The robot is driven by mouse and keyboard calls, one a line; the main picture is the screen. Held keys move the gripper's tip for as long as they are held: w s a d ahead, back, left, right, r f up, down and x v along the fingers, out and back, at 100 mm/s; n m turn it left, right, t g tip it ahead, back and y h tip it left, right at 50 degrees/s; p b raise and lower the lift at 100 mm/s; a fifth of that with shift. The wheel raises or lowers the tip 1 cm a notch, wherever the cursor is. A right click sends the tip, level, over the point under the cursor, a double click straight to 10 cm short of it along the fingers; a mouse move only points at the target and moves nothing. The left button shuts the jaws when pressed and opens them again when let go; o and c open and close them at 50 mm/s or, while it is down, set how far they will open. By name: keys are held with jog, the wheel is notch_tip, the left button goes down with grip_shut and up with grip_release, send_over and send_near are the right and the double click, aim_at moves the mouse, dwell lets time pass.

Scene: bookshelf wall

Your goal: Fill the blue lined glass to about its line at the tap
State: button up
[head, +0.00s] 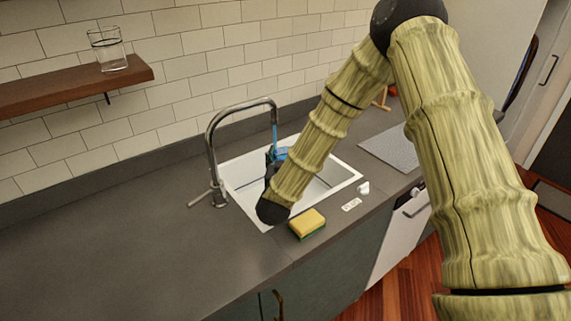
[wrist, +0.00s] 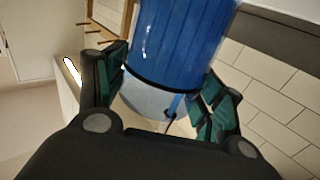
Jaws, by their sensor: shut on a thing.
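My gripper (wrist: 165,100) is shut on the blue lined glass (wrist: 150,104), its fingers on both sides of it. In the wrist view, which looks upside down, blue fills the glass from its base to about the dark line (wrist: 160,84); the part towards the mouth is clear. A thin blue stream (wrist: 173,104) shows in that clear part. In the head view the glass (head: 282,153) is over the sink, partly hidden by my gripper (head: 270,158). The tap (head: 212,150) arches above it, and a blue stream (head: 274,132) runs from its spout down towards the glass.
The white sink (head: 240,178) is set in a grey counter (head: 130,240). A yellow-green sponge (head: 307,223) and small white items (head: 351,205) lie at its front edge. A clear glass with a dark line (head: 108,52) stands on the wooden shelf (head: 70,88). The left counter is clear.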

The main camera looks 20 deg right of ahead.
jog(key=shift+s+d, duration=0.2)
jog(key=shift+s, duration=0.6)
jog(key=shift+s+d, duration=0.2)
jog(key=shift+s, duration=0.65)
jog(key=shift+s+d, duration=0.2)
jog(key=shift+s, duration=0.6)
jog(key=shift+a, duration=0.15)
